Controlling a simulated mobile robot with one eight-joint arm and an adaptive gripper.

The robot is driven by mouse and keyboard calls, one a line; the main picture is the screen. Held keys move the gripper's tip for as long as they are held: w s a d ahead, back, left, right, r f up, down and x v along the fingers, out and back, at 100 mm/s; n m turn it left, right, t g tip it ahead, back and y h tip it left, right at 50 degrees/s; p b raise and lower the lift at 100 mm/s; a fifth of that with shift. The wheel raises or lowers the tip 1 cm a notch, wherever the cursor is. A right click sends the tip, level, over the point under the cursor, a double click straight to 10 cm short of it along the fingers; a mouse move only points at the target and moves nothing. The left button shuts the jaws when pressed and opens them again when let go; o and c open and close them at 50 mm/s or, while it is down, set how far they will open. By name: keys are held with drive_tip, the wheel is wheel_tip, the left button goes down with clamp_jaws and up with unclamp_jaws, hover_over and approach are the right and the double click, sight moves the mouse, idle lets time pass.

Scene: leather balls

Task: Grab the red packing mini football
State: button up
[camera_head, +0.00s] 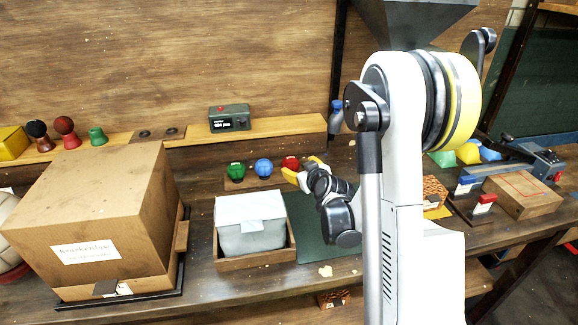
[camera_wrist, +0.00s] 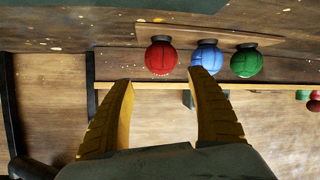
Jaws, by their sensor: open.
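The red mini football (camera_head: 291,162) sits at the right end of a row of three small balls on a low wooden board (camera_head: 234,185) in the head view. The blue ball (camera_head: 264,167) is in the middle and the green ball (camera_head: 236,171) on the left. My gripper (camera_head: 302,168) is open, its yellow fingers close to the red ball and partly overlapping it. In the wrist view, turned over, the red ball (camera_wrist: 160,58) shows just beyond and between the tips of my open gripper (camera_wrist: 163,76). Nothing is between the fingers.
The blue ball (camera_wrist: 206,56) is close to one fingertip in the wrist view. A wooden shelf with a small display device (camera_head: 230,118) runs behind the balls. A white-grey package in a tray (camera_head: 254,260) stands in front. A large cardboard box (camera_head: 95,220) is at left.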

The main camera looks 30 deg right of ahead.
sight(293, 165)
drive_tip(key=b+x, duration=0.1)
drive_tip(key=x, duration=0.3)
drive_tip(key=shift+f, duration=0.15)
drive_tip(key=shift+w+f+b, duration=0.4)
drive_tip(key=shift+w+f, duration=0.05)
drive_tip(key=shift+w, duration=0.1)
drive_tip(key=b+x, duration=0.1)
drive_tip(key=x, duration=0.2)
drive_tip(key=shift+w+f+b, duration=0.3)
drive_tip(key=shift+f+b, duration=0.1)
drive_tip(key=shift+w, duration=0.15)
drive_tip(key=shift+r, duration=0.15)
drive_tip(key=shift+c, duration=0.5)
drive_tip(key=c, duration=0.9)
